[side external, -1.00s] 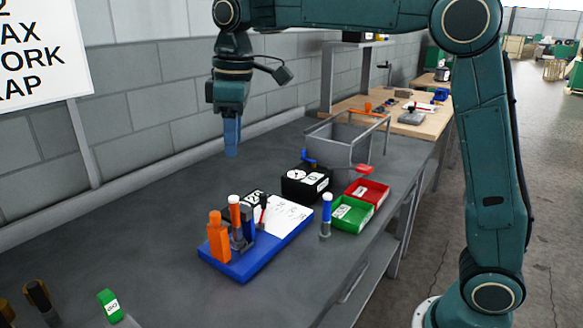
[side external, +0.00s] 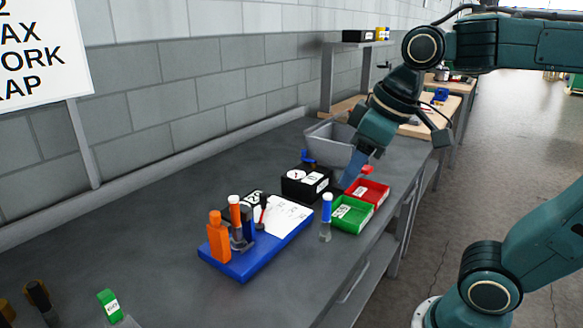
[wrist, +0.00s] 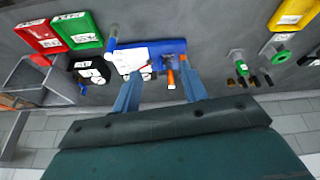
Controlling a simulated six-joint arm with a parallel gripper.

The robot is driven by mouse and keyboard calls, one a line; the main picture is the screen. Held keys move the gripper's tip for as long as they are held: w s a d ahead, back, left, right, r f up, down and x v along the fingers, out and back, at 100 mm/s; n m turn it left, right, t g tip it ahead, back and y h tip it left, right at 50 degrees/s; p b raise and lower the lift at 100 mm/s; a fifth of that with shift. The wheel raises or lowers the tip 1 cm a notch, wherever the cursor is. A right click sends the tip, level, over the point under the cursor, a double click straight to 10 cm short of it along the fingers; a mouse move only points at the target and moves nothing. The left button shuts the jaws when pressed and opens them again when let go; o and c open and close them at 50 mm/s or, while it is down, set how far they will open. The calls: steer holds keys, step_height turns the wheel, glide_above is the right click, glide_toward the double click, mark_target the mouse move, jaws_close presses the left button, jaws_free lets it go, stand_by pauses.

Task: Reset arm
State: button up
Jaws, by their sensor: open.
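My gripper (side external: 352,168) hangs tilted in the side external view, above the bench near the grey bin and the red tray. In the wrist view its two blue fingers (wrist: 158,92) are spread apart with nothing held between them. The blue board (side external: 243,262) lies on the bench, holding an orange bottle (side external: 218,240), upright tools and a white sheet (side external: 288,217). The board also shows in the wrist view (wrist: 176,46), beyond the fingertips.
A black box (side external: 304,184), red tray (side external: 368,191), green tray (side external: 352,213) and blue-topped tube (side external: 326,215) stand right of the board. The grey bin (side external: 330,145) is behind. A green-topped item (side external: 108,303) stands front left. The bench's left middle is clear.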

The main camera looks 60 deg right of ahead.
steer(key=s+d+f+m+t, duration=0.1)
steer(key=s+f, duration=0.3)
steer(key=s, duration=0.1)
steer(key=shift+s+f+m, duration=0.25)
steer(key=shift+s+m, duration=0.05)
steer(key=shift+m, duration=0.1)
